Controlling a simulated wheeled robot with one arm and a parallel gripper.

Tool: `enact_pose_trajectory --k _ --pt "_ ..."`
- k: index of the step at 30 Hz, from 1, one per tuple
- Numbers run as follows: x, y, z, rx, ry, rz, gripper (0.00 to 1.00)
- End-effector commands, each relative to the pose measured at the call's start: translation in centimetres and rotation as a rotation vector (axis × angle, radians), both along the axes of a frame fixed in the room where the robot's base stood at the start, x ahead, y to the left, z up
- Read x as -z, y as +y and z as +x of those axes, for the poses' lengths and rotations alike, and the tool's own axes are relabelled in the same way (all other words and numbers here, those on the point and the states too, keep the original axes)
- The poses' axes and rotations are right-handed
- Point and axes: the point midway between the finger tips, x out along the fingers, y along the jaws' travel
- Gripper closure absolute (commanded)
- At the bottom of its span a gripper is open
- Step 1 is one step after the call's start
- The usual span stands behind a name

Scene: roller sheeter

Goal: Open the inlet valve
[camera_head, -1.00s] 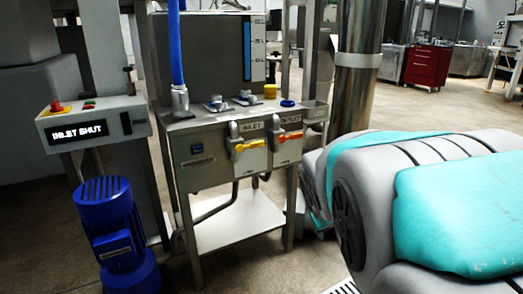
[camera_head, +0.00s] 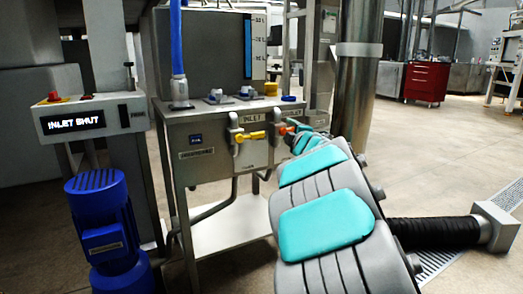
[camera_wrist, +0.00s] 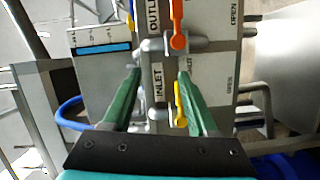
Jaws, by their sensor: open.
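The inlet valve has a yellow lever (camera_head: 250,135) on the front of the steel tank, under an INLET label. The lever lies crosswise, pointing right. The wrist view shows this yellow lever (camera_wrist: 180,108) close beside the right finger, partly covered by it. My gripper (camera_wrist: 160,76) is open, its two green fingers spread in front of the panel around the INLET label (camera_wrist: 159,84). I cannot tell whether a finger touches the lever. The display (camera_head: 76,122) reads INLET SHUT.
The outlet valve's orange lever (camera_wrist: 178,35) is close to the inlet one, just beyond my fingertips. A blue hose (camera_head: 177,40) rises from the tank top. A blue motor (camera_head: 101,220) stands at lower left. A steel column (camera_head: 352,85) stands behind my arm.

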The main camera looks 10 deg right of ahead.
Motion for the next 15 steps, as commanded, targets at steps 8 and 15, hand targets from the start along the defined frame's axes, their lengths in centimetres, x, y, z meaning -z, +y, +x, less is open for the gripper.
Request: enact_pose_trajectory --k 8,15 --pt "4.1 6.1 2.6 -0.271 -0.057 -0.155 0.41" --pt "4.1 7.2 4.1 -0.295 -0.064 -0.163 0.41"
